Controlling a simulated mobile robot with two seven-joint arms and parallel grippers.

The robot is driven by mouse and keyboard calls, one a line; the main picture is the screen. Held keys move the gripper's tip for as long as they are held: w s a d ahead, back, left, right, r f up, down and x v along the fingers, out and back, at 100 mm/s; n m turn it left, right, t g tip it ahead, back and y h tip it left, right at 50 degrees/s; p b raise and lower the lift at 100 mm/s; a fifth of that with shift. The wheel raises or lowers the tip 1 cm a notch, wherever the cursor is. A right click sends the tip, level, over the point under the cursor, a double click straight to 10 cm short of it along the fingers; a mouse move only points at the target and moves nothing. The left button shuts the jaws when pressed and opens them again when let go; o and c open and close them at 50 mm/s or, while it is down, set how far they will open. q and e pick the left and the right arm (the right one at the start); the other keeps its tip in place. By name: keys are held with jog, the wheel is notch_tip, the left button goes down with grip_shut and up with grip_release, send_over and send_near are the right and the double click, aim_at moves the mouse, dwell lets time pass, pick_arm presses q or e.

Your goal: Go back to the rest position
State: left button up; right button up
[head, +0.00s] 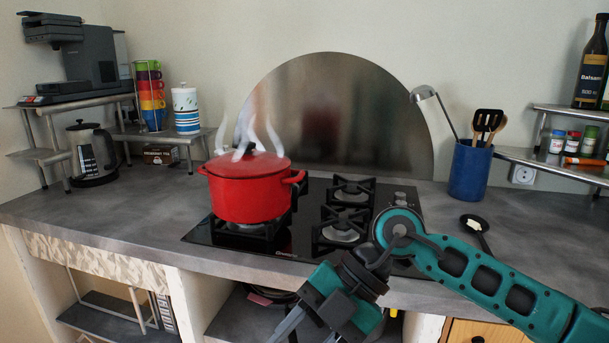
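My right arm comes in from the right, over the front of the counter. Its teal and dark gripper (300,332) hangs at the bottom edge of the head view, in front of the counter's front edge and below the hob. A grey finger points down and to the left. The fingertips are cut off by the frame, so I cannot tell how far apart they are or whether anything is between them. My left gripper is not in view.
A steaming red pot (247,188) with its lid on stands on the left of the black gas hob (292,240). A blue utensil holder (469,171) and a black spoon (476,226) are at right. A kettle (92,154) stands left. The counter (120,205) left of the hob is clear.

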jog(key=s+a+r+m+t+y, duration=0.1)
jog(key=s+a+r+m+y, duration=0.15)
jog(key=a+r+y, duration=0.65)
jog(key=w+d+f+m+t+h+p, duration=0.1)
jog(key=w+d+f+m+t+h, duration=0.25)
jog(key=d+f+m+t, duration=0.4)
jog(key=w+d+f+m+t+h+p, duration=0.15)
jog(key=w+d+f+m+t, duration=0.3)
jog(key=d+m+t, duration=0.6)
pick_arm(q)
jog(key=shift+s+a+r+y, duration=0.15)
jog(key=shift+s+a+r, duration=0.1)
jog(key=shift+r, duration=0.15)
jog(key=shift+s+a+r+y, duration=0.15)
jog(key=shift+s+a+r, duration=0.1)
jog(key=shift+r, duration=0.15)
pick_arm(e)
jog(key=s+d+f+m+g+h, duration=0.1)
jog(key=s+d+f+m+h, duration=0.2)
jog(key=f, duration=0.4)
jog(key=s+d+f+m+g+h, duration=0.2)
jog(key=s+d+f+h, duration=0.1)
jog(key=s+f, duration=0.3)
jog(key=s+d+f+m+g+h, duration=0.1)
jog(key=s+d+f+m+h, duration=0.2)
jog(key=f, duration=0.5)
jog(key=shift+s+d+f+m+h, duration=0.35)
jog(key=shift+s+h, duration=0.35)
jog(key=shift+s, duration=0.15)
jog(key=shift+a, duration=0.1)
